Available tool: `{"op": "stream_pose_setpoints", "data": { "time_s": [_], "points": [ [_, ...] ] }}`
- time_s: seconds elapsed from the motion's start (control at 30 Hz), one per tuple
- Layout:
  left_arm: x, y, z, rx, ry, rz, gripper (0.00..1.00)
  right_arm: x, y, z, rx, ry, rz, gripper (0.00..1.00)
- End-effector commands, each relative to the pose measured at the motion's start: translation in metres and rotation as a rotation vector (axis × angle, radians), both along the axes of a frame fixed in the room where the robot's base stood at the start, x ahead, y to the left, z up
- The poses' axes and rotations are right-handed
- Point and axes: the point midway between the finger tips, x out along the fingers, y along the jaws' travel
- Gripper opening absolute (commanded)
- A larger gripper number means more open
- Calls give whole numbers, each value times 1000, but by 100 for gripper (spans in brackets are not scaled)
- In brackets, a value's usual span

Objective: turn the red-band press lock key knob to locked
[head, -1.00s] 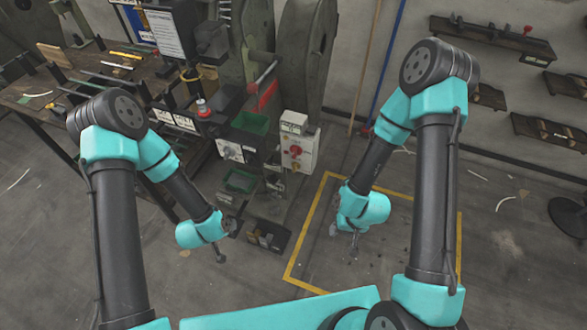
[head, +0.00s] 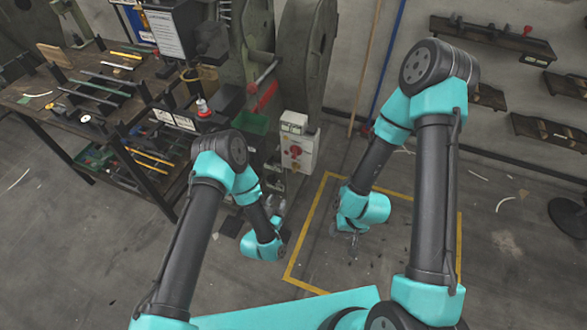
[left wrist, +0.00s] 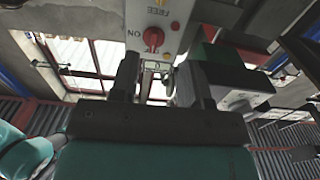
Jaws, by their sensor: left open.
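A white control box (head: 299,152) with a red knob (head: 294,152) stands below the press, right of centre in the head view. A small yellowish part, perhaps the lock key knob (head: 296,167), sits under the red knob. In the left wrist view the box (left wrist: 180,10) hangs in from the top, with the red knob (left wrist: 153,36) close beyond the fingers and lettering around it. I cannot read the key's position. My left gripper (left wrist: 155,72) is open and empty, facing the box, apart from it. My right gripper (head: 352,240) hangs over the yellow-marked floor, too small to judge.
A workbench (head: 40,108) with tools fills the left. A press with a red-handled lever (head: 264,97) rises behind the box. In the left wrist view another boxy unit (left wrist: 235,80) stands right of the fingers. The yellow-outlined floor (head: 320,270) looks open.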

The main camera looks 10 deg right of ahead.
Motion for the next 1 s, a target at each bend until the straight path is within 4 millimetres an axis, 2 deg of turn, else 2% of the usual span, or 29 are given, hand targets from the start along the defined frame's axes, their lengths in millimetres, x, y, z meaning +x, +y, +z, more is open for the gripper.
{"op": "stream_pose_setpoints", "data": {
  "time_s": [0.27,0.43,1.0],
  "points": [
    [3,-1,0,-1,1,0,43,0,0,0,0,0,0,43],
    [16,-9,1,-1,-1,-1,43,0,0,0,0,0,0,43],
    [95,-58,0,0,0,0,43,0,0,0,0,0,0,43]
  ]
}}
